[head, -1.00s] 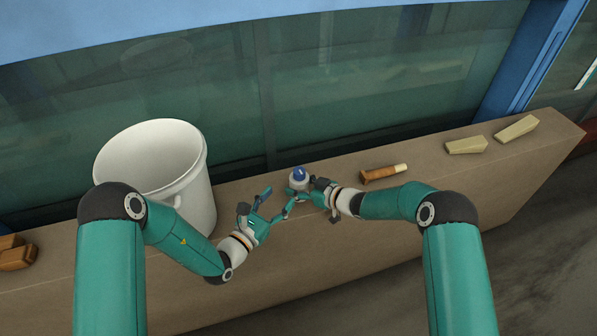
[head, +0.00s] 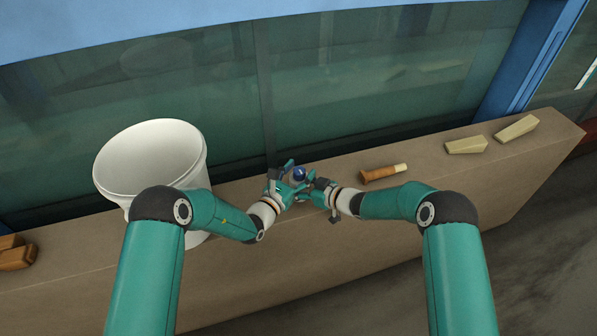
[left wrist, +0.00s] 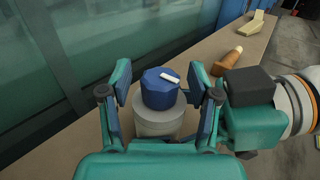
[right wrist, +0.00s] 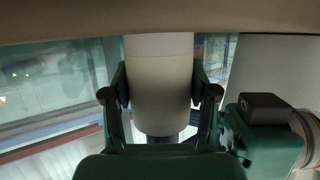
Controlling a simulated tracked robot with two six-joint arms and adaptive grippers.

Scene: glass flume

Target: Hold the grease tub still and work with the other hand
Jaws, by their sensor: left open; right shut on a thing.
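The grease tub is a pale cylinder with a blue lid (head: 299,173) standing near the middle of the ledge. The left wrist view shows the lid (left wrist: 158,92) with a white mark on top, above a grey collar and pale body (left wrist: 160,125). My right gripper (head: 307,183) is shut on the tub from the right; the right wrist view shows the pale body (right wrist: 160,85) between its fingers. My left gripper (head: 293,178) is open, its fingers on either side of the lid with gaps in the left wrist view. The tub's lower part is mostly hidden in the head view.
A large white bucket (head: 150,160) stands on the ledge (head: 330,225) at left. A brown-handled tool (head: 380,173) lies right of the tub, with two pale wedges (head: 466,145) (head: 517,127) farther right. Brown blocks (head: 15,252) are at the left edge. The glass wall (head: 370,90) rises behind.

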